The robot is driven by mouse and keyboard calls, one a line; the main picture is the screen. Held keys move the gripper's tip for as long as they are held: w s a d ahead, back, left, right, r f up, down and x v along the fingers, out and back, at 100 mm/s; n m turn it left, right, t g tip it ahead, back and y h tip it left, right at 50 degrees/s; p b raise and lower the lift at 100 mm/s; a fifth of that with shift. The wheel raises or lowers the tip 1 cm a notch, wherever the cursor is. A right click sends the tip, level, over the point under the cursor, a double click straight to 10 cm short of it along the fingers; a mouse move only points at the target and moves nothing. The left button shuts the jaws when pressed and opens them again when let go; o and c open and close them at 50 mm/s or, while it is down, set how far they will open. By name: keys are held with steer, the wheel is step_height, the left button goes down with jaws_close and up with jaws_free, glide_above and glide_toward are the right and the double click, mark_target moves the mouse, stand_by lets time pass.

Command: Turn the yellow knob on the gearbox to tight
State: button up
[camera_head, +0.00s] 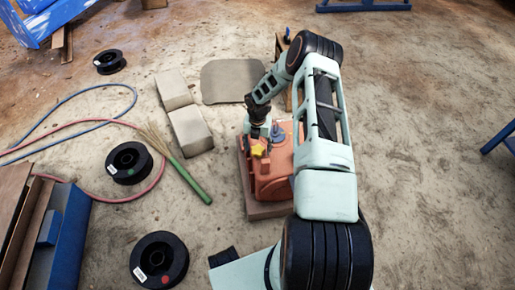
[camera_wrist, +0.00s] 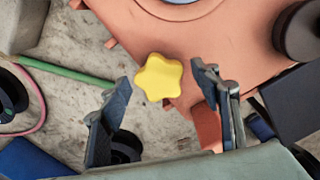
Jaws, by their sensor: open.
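The yellow knob (camera_head: 258,150) is star-shaped and sits at the left end of the orange gearbox (camera_head: 272,178). In the wrist view the yellow knob (camera_wrist: 158,77) lies just beyond and between the fingertips, apart from both. My gripper (camera_wrist: 160,78) is open and empty, with one finger on each side of the knob in the picture. The gearbox (camera_wrist: 225,45) fills the upper right of the wrist view. In the head view my gripper is above the gearbox near the knob, and my arm hides part of the gearbox's right side. No tightness marking is readable.
The gearbox rests on a low base (camera_head: 268,210). A green-handled broom (camera_head: 190,182) lies to its left, with grey blocks (camera_head: 190,130) beyond. Black spools (camera_head: 158,260) and hoses (camera_head: 110,121) lie further left. The floor to the right is mostly clear.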

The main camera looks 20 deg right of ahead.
steer(key=c, duration=1.2)
steer(key=shift+o, duration=0.2)
steer(key=shift+m, duration=0.3)
steer(key=m+b, duration=0.2)
steer(key=m, duration=0.1)
steer(key=shift+m, duration=0.3)
steer(key=m+b, duration=0.1)
steer(key=m, duration=0.4)
steer(key=m+b, duration=0.1)
steer(key=m, duration=0.4)
steer(key=shift+m, duration=0.4)
steer(key=m+b, duration=0.1)
steer(key=m, duration=0.3)
